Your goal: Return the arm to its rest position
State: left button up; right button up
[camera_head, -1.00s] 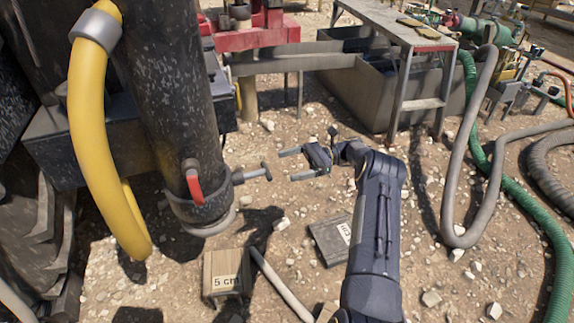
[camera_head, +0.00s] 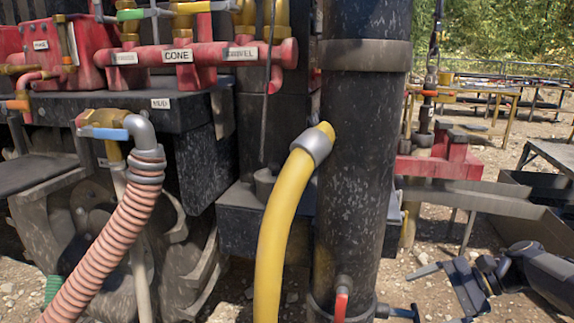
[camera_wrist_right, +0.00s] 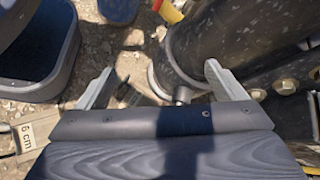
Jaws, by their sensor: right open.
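My right gripper (camera_head: 428,294) is at the lower right of the head view, right of the black vertical pipe (camera_head: 355,160). Its jaws are apart and empty. In the right wrist view its two fingers (camera_wrist_right: 160,68) are spread, with nothing held between them. Beyond them show the pipe's lower collar and a small handle. The pipe's red lever (camera_head: 341,305) and T-handle (camera_head: 398,312) sit at the bottom of the head view, near the gripper but apart from it. My left gripper is not in view.
A ribbed pink hose (camera_head: 108,240) and red manifold (camera_head: 190,54) are at the left. In the right wrist view a "6 cm" block (camera_wrist_right: 35,133) lies on the gravel beside a dark bin (camera_wrist_right: 40,55).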

jog(key=s+a+r+n+t+h, duration=0.1)
jog(key=s+a+n+h, duration=0.15)
jog(key=s, duration=0.45)
jog(key=s+a+r+n+h, duration=0.2)
jog(key=s+a+n, duration=0.2)
jog(key=s, duration=0.4)
jog(key=s+a+f+n+t+h, duration=0.3)
jog(key=s+f+n, duration=0.3)
jog(key=s, duration=0.4)
pick_arm(q)
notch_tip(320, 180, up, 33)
jog(key=p, duration=3.2)
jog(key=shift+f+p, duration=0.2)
jog(key=shift+p, duration=0.1)
pick_arm(e)
notch_tip(320, 180, up, 32)
jog(key=shift+d+r, duration=0.15)
jog(key=shift+r, duration=0.05)
jog(key=shift+w, duration=0.1)
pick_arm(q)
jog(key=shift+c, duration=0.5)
pick_arm(e)
jog(key=shift+c, duration=0.4)
